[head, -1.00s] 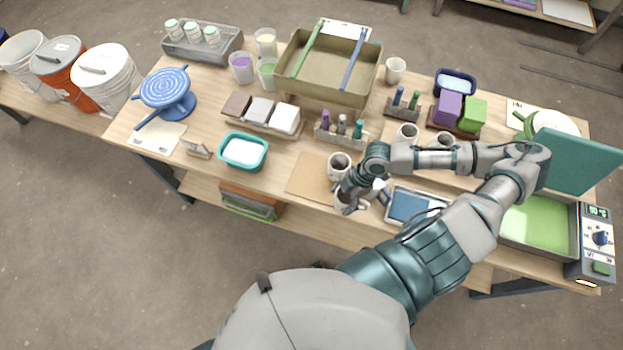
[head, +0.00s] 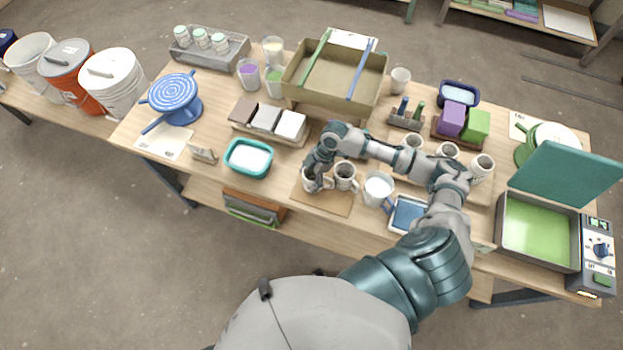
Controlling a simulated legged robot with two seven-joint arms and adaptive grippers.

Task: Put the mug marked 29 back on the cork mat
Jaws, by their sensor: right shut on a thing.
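My right gripper (head: 316,171) is shut on a speckled off-white mug (head: 309,185), gripping it from above. The mug is at the left part of the cork mat (head: 327,204); I cannot tell whether its base touches the mat. The gripper hides part of it, and no number is readable. A second similar mug (head: 345,174) stands upright on the mat, close to the right of the held one. My left gripper is not in view.
A larger white mug (head: 378,189) stands just right of the mat, beside a blue tray (head: 408,212). Several mugs stand on a board behind my right arm. A teal basin (head: 248,159) is left of the mat. The mat's front part is bare.

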